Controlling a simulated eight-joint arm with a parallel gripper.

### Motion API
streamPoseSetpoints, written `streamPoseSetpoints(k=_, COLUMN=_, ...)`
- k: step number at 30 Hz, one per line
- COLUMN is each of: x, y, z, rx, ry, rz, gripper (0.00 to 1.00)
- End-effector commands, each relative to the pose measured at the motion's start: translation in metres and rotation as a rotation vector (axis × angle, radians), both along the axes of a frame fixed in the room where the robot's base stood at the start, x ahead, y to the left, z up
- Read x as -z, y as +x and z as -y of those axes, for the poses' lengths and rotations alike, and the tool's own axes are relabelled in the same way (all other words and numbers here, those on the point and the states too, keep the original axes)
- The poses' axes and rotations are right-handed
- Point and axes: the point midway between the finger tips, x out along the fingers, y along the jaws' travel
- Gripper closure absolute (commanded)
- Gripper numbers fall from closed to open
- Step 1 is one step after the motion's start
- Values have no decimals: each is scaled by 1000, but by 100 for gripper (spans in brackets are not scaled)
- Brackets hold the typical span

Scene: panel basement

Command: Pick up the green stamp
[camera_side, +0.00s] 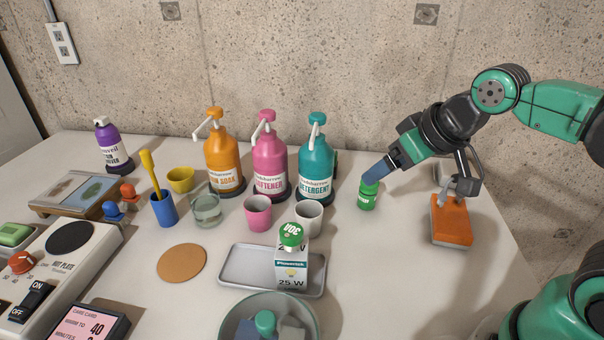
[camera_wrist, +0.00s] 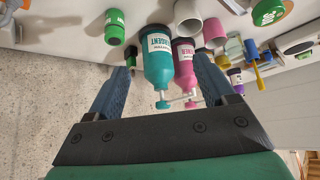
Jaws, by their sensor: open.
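A small green piece (camera_wrist: 131,60) shows beside the teal detergent bottle (camera_wrist: 157,55) in the wrist view, close to the left fingertip. It may be the green stamp, but it is too small to tell. In the side view only a dark green sliver (camera_side: 335,163) shows behind the right edge of that bottle. My gripper (camera_side: 371,176) is open, empty and tilted down toward the left. In the side view its fingers overlap the top of a green labelled container (camera_side: 366,198); in the wrist view this container (camera_wrist: 114,28) lies outside the fingers.
Orange (camera_side: 225,165) and pink (camera_side: 270,165) pump bottles stand left of the teal one. A green-capped item (camera_side: 291,236) tops a box on the grey tray (camera_side: 235,272). Orange (camera_side: 128,192) and blue (camera_side: 112,211) stamps sit far left. An orange sponge-like block (camera_side: 451,222) lies right. The concrete wall is close behind.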

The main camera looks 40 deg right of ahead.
Motion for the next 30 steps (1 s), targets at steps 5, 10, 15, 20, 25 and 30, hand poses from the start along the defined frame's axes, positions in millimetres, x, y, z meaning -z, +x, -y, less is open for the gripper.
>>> streamPoseSetpoints(k=5, x=-32, y=6, z=2, rx=-14, ry=-8, rz=-13, gripper=24)
streamPoseSetpoints(k=10, x=-51, y=27, z=8, rx=-74, ry=-34, rz=-56, gripper=24)
streamPoseSetpoints(k=15, x=-69, y=57, z=17, rx=-153, ry=-59, rz=-105, gripper=24)
streamPoseSetpoints(k=20, x=-81, y=98, z=33, rx=-266, ry=-80, rz=-158, gripper=24)
streamPoseSetpoints(k=25, x=-78, y=144, z=57, rx=-410, ry=-90, rz=-203, gripper=24)
streamPoseSetpoints(k=30, x=-63, y=178, z=81, rx=-542, ry=-91, rz=-223, gripper=24)
